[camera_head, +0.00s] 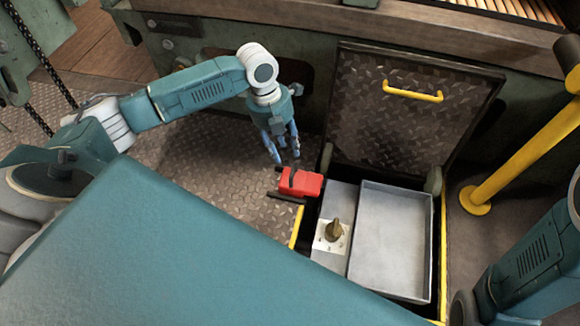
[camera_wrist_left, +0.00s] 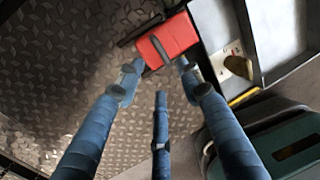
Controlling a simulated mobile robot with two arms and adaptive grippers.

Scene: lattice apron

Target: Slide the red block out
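The red block (camera_head: 308,185) sits on dark rails at the left edge of the open floor hatch. A dark bar or strap crosses its top. My left gripper (camera_head: 287,152) is just above and behind the block, its blue fingers pointing down. In the left wrist view the red block (camera_wrist_left: 177,37) lies just beyond the spread fingertips of the left gripper (camera_wrist_left: 158,72). The fingers look open, with nothing between them; I cannot tell whether any tip touches the block. My right gripper is not in view.
An empty grey tray (camera_head: 392,240) fills the right of the hatch opening. A brass knob on a white plate (camera_head: 332,236) stands left of it. The raised hatch lid (camera_head: 400,115) has a yellow handle. A yellow post (camera_head: 520,160) stands at right. Chequered floor lies left of the block.

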